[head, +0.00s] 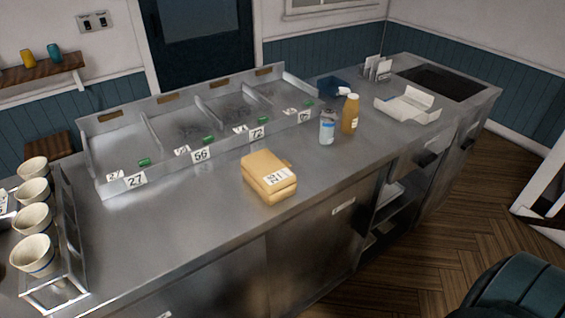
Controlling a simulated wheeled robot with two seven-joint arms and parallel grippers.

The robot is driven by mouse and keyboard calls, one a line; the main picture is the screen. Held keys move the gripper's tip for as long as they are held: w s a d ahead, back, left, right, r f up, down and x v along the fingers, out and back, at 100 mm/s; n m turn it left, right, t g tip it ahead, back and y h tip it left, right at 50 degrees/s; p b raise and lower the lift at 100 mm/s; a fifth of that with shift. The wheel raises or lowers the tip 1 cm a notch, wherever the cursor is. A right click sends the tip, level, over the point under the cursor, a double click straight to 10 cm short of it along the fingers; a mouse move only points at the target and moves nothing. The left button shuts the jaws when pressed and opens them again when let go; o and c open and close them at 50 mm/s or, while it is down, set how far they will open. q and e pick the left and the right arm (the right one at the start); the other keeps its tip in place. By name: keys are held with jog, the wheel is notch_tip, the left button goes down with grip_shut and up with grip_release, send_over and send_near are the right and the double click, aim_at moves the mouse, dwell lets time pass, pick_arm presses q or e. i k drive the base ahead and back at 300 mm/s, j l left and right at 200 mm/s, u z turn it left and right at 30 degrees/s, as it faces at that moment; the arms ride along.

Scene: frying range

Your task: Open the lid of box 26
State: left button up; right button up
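A tan box (265,170) with a white number label on its near right corner sits on the steel counter, near the front edge and around the middle of the view. The label's digits are turned and hard to read, so I cannot be sure it says 26. The box's lid looks closed, lying flat over the lower part. Neither of my grippers shows in the head view, and nothing is seen touching the box.
Behind the box stands a divided steel rack (146,135) with numbered tags. A clear bottle (327,127) and an amber bottle (350,114) stand to the right, an open white carton (408,105) farther right. Several cups (33,253) stand left. Counter around the box is clear.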

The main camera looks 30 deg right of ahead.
aim_at(273, 174)
jog(key=i+l+u, duration=0.15)
jog(key=l+u, duration=0.15)
jog(key=l, duration=1.05)
jog(key=l+u, duration=0.35)
jog(key=l, duration=0.95)
